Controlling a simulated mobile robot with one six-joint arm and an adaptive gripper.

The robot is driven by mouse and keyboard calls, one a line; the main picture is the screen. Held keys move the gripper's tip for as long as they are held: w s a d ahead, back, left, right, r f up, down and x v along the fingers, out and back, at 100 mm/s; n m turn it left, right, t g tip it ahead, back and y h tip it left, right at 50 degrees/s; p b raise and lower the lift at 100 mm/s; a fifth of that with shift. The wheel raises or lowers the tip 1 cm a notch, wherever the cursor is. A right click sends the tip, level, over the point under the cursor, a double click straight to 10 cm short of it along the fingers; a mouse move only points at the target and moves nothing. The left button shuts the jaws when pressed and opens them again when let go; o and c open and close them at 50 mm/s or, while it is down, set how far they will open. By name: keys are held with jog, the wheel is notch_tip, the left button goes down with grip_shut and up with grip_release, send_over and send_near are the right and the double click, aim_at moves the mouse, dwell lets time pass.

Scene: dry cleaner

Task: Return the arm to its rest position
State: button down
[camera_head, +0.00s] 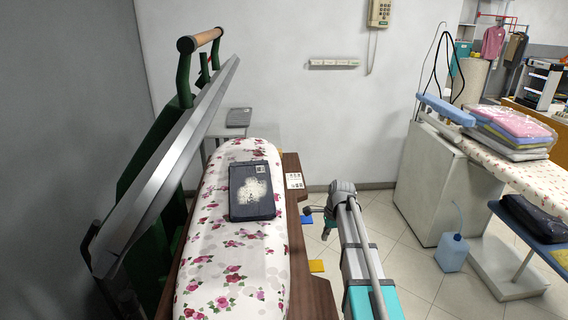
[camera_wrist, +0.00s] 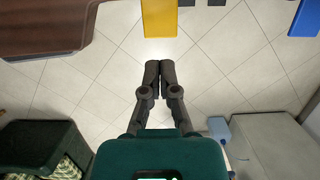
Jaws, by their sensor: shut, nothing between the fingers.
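My gripper (camera_wrist: 160,66) is shut and empty in the wrist view, its two dark fingers together above the tiled floor. In the head view my arm (camera_head: 356,250) reaches up from the bottom, right of the pressing table, and bends at its far joint. The gripper there is small and partly hidden by the arm. Nothing touches the fingers in the wrist view.
The brown edge (camera_wrist: 45,25) of the pressing table and a yellow pedal (camera_wrist: 160,18) lie close by. A folded dark garment (camera_head: 251,190) lies on the floral pad (camera_head: 240,285). A white cabinet (camera_head: 440,190) and blue jug (camera_head: 452,252) stand right; floor between is clear.

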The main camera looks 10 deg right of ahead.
jog(key=s+a+r+n+h+p, duration=0.1)
jog(key=s+a+n, duration=0.2)
jog(key=s+n, duration=0.6)
jog(key=s+a+r+n+h+p, duration=0.1)
jog(key=s+a+n, duration=0.2)
jog(key=s+n, duration=0.6)
jog(key=s, duration=0.4)
jog(key=shift+a, duration=0.15)
